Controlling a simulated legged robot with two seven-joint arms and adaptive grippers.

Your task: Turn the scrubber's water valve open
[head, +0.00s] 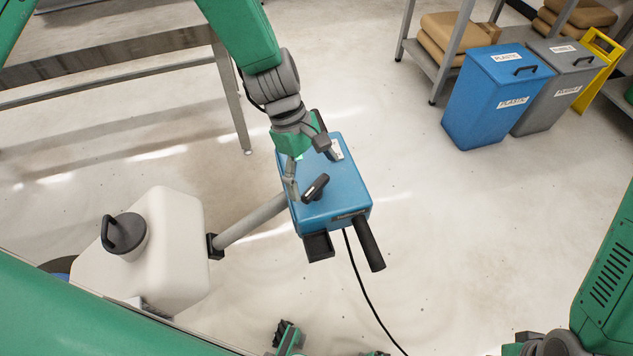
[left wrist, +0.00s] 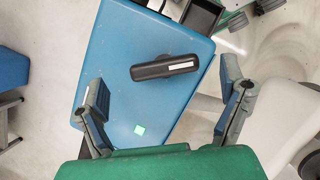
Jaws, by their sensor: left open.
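The scrubber's blue housing (head: 341,208) stands in the middle of the head view. A black bar-shaped valve handle (head: 316,187) sits on its top face. In the left wrist view the handle (left wrist: 165,68) has a pale strip and lies nearly crosswise on the blue top (left wrist: 120,60). My left gripper (head: 312,173) is over the housing from above, open and empty. In the left wrist view its two fingers (left wrist: 164,105) are spread wide, with the handle beyond the gap between them and clear of both. My right arm enters at the lower right; its gripper cannot be made out clearly.
A white tank (head: 178,245) with a black cap stands left of the housing, with a grey tube between. A black grip (head: 368,243) and cable extend from the housing. Blue (head: 495,95) and grey bins stand at the upper right; a bench is at the upper left.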

